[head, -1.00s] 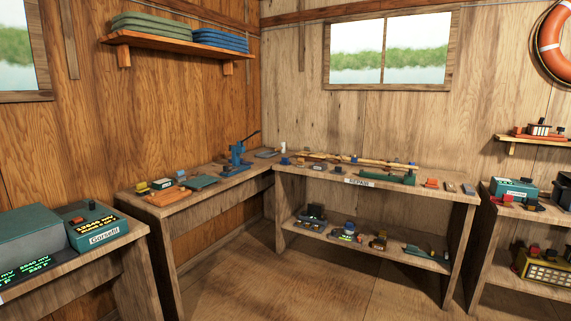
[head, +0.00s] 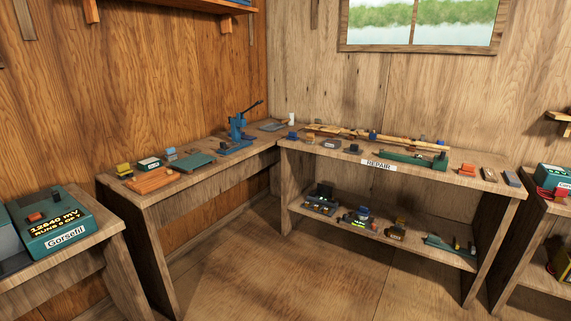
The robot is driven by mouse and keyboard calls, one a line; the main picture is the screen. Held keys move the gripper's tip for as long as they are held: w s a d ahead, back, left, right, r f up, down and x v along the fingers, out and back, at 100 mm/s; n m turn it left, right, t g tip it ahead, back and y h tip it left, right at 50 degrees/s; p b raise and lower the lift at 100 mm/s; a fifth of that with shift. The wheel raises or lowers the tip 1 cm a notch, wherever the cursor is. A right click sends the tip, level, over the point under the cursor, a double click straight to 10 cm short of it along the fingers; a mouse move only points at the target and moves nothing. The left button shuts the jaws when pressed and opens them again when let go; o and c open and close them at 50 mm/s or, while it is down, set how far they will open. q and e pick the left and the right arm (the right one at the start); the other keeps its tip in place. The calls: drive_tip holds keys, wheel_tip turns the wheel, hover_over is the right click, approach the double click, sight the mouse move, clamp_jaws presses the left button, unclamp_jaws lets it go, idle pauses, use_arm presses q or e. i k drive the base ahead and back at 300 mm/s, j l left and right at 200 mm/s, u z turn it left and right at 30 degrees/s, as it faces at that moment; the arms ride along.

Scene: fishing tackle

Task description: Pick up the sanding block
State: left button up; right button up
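I cannot tell for certain which small item is the sanding block. At the right end of the bench marked REPAIR lie a small orange-red piece (head: 467,169), a tan-topped block (head: 489,174) and a grey block (head: 512,179), side by side and apart. A flat orange-brown block (head: 152,180) lies on the left bench near its front edge. All are small and far off. Neither of my grippers is in view.
The REPAIR bench (head: 420,177) has a lower shelf with several small devices. A blue press (head: 238,130) stands near the corner. A teal box labelled Gorsefil (head: 60,222) sits on the near left table. The wooden floor (head: 330,270) between is clear.

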sight(291, 137)
drive_tip(key=i+z, duration=0.35)
drive_tip(key=i, duration=1.95)
